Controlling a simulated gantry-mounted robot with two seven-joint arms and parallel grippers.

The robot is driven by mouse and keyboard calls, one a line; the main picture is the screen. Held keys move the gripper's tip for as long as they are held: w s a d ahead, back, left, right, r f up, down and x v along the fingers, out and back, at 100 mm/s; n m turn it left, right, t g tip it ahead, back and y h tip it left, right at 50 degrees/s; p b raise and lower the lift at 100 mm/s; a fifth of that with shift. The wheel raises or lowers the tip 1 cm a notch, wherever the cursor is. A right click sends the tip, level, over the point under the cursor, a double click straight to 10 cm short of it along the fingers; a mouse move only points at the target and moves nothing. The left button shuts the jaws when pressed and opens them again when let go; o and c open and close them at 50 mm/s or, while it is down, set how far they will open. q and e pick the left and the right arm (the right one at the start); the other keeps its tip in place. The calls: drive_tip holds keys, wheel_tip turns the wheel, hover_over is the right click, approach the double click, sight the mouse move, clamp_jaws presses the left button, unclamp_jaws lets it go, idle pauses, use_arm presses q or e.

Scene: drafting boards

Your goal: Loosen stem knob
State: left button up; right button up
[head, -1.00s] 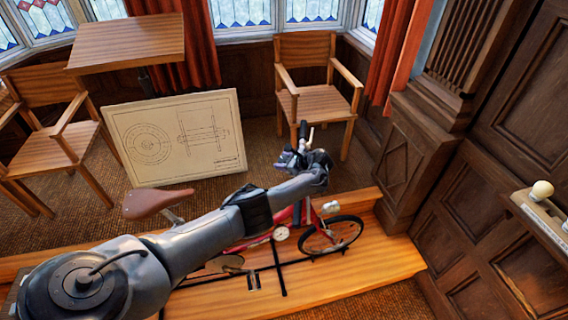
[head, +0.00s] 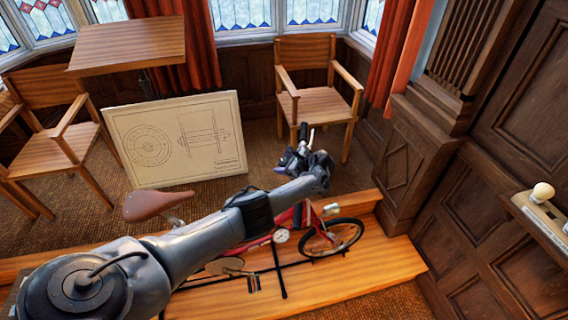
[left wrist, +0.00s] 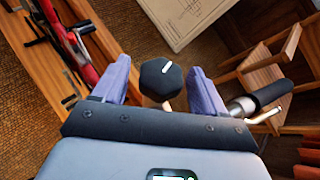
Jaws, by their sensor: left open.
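The stem knob (left wrist: 161,79) is a black faceted knob with a white line on its top, on the bicycle's stem in the left wrist view. My left gripper (left wrist: 160,66) is open, with one purple finger on each side of the knob and a visible gap to each. It also shows in the head view at the handlebar (head: 306,136), where my arm and gripper hide the knob. The red bicycle (head: 297,216) stands on a wooden platform (head: 395,252). My right gripper is not in view.
A black handlebar grip (left wrist: 272,95) and lever lie close to the right finger in the left wrist view. A drawing board (head: 176,140) leans behind the bicycle, and a wooden chair (head: 318,101) stands beyond the handlebar. Wood panelling (head: 480,220) is at the right.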

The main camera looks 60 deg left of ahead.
use_arm(q)
drive_tip(key=p+v, duration=0.2)
drive_tip(key=v, duration=0.7)
drive_tip(key=shift+p, duration=0.35)
drive_tip(key=shift+w+d+r, duration=0.1)
drive_tip(key=shift+d+r, duration=0.25)
drive_tip(key=shift+d, duration=0.2)
